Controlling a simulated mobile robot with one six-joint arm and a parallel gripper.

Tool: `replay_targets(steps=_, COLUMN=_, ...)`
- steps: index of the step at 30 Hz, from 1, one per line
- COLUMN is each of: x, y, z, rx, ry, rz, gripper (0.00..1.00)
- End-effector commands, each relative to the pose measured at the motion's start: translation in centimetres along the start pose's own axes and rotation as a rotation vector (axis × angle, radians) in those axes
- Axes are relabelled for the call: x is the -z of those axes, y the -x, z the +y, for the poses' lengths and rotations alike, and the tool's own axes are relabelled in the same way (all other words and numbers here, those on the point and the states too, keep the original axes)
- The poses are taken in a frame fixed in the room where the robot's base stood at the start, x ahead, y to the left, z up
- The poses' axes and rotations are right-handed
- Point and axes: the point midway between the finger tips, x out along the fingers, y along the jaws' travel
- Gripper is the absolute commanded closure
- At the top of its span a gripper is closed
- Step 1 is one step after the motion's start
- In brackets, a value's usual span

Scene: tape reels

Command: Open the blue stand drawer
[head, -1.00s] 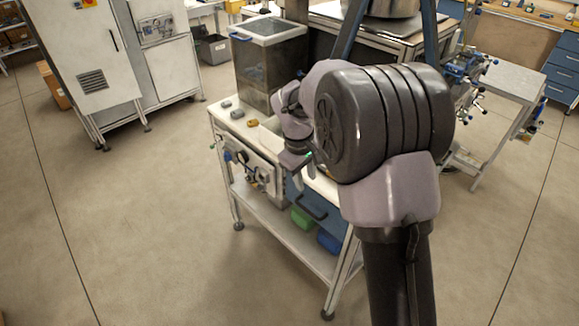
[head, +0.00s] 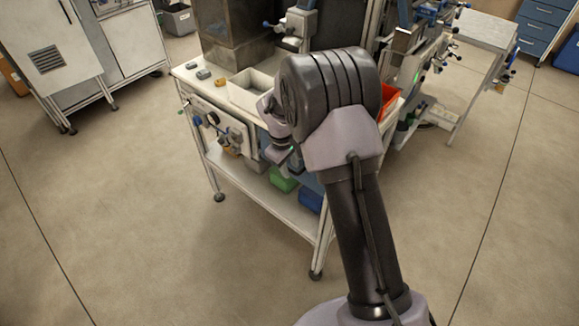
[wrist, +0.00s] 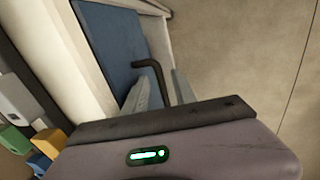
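The blue drawer front (wrist: 112,48) sits in the white stand frame, with a black bar handle (wrist: 152,66) on it. It looks shut in the wrist view. My gripper (wrist: 160,78) is open, and its two grey fingers stand apart with the handle's bent end showing between them. I cannot tell whether either finger touches the handle. In the head view my gripper (head: 283,158) is beside the stand's front, and my arm hides most of the drawer.
The white stand (head: 255,207) holds green (head: 284,180) and blue (head: 311,200) bins on its lower shelf. A pale open tray (head: 253,92) lies on top. A control panel (head: 215,128) is left of the drawer. Floor in front is clear.

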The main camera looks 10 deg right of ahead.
Motion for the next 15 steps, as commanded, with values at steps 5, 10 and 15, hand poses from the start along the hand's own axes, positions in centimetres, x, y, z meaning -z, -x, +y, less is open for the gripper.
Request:
replay_targets(steps=5, x=-0.01, y=0.03, z=-0.01, rx=0.000, ry=0.000, rz=0.000, gripper=0.93)
replay_targets(steps=10, x=-0.02, y=0.03, z=-0.01, rx=0.000, ry=0.000, rz=-0.001, gripper=1.00)
replay_targets(steps=15, x=-0.02, y=0.04, z=-0.01, rx=0.000, ry=0.000, rz=-0.001, gripper=1.00)
